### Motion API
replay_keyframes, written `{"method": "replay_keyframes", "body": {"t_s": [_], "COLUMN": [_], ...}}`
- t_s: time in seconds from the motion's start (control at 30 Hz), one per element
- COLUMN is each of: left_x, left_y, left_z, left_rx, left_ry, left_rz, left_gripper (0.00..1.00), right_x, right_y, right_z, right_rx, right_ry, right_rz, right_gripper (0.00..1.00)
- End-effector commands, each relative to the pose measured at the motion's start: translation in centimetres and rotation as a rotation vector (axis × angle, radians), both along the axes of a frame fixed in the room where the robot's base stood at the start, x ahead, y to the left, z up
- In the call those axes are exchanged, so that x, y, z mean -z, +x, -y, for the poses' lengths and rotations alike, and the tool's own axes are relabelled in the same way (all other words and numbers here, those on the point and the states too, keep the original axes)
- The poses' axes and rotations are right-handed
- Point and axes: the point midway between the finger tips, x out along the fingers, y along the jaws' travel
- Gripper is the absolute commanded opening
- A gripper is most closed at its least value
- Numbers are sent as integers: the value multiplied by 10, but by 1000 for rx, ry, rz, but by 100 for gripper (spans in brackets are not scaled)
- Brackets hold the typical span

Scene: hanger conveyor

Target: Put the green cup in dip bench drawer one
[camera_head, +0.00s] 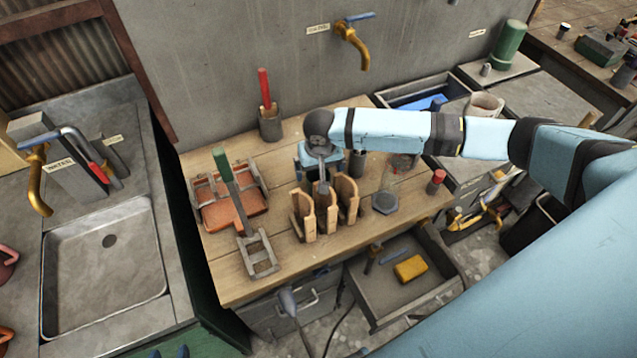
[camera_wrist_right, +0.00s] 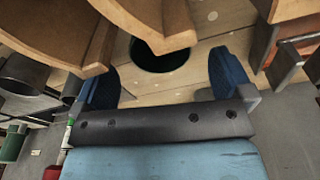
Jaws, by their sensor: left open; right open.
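The gripper is open, with blue fingertips on either side; contact cannot be told. In the head view my right gripper (camera_head: 322,180) points down over the wooden bench, and I cannot make out the cup there. Two dark blue tips at the bottom edge look like my left gripper (camera_head: 169,353), apart and empty. An open drawer (camera_head: 378,312) juts from the bench front; its number is not readable.
Curved wooden holders (camera_head: 304,212) stand on the bench beside my right gripper. The drawer holds a yellow block (camera_head: 410,268) and small tools. A brick-coloured tray (camera_head: 215,214) is at left, a sink (camera_head: 105,265) further left.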

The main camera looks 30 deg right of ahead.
Motion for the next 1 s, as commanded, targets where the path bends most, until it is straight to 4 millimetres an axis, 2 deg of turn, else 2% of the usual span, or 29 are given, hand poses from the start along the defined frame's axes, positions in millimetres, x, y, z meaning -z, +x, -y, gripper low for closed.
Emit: {"method": "replay_keyframes", "body": {"t_s": [0.4,0.67,0.9,0.97,1.0], "left_x": [-3,-3,-3,-3,-3], "left_y": [-1,-1,-1,-1,-1], "left_z": [1,1,1,1,1], "left_rx": [-1,0,0,0,0], "left_ry": [-1,-2,-2,-2,-2], "left_rz": [-1,-2,-2,-2,-2], "left_gripper": [50,50,50,50,50], "right_x": [52,56,55,55,55], "right_y": [6,6,6,6,6], "right_z": [2,2,2,2,2], "right_rx": [0,-1,0,0,0], "right_ry": [-1,0,0,0,0], "right_rz": [-1,-1,0,0,0], "right_gripper": [99,99,46,45,42]}}
